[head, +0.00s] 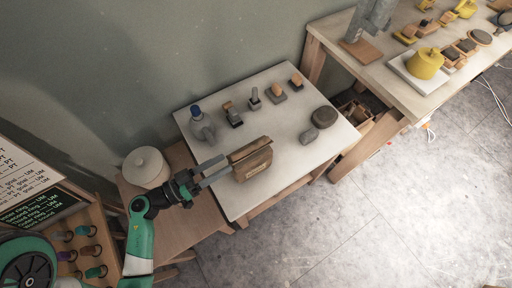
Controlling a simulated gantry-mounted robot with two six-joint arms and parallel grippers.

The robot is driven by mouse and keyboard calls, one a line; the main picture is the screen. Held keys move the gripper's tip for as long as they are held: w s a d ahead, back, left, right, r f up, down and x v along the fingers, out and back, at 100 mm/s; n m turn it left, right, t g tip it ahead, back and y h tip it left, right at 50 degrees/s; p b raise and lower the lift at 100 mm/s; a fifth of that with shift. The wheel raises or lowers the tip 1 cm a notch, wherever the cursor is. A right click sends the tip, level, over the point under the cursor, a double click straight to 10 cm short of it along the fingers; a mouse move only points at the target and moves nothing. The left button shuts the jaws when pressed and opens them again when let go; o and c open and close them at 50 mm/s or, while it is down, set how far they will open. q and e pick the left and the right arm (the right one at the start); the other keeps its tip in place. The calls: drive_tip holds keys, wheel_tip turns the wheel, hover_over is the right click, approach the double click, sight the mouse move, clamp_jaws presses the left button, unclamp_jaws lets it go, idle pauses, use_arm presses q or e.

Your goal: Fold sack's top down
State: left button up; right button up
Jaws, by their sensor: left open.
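A brown sack (252,164) stands on the pale table near its front left edge. Its top is a flat, lighter brown strip along the upper edge. My left gripper (214,172) is open, with its grey fingers pointing right at the left end of the sack. I cannot tell whether the fingers touch the sack or how much of its top lies between them. My right gripper is not in view.
The pale table (290,150) also holds a grey bottle with a blue cap (201,124), several small blocks and tools, and dark round stones (324,117). A white round container (146,167) stands left. A workbench with a yellow pot (425,64) is at upper right.

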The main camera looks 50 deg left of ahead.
sight(252, 146)
use_arm(q)
drive_tip(key=w, duration=0.3)
drive_tip(key=w+d, duration=0.1)
drive_tip(key=w, duration=0.3)
drive_tip(key=w+d, duration=0.1)
drive_tip(key=w, duration=0.3)
clamp_jaws()
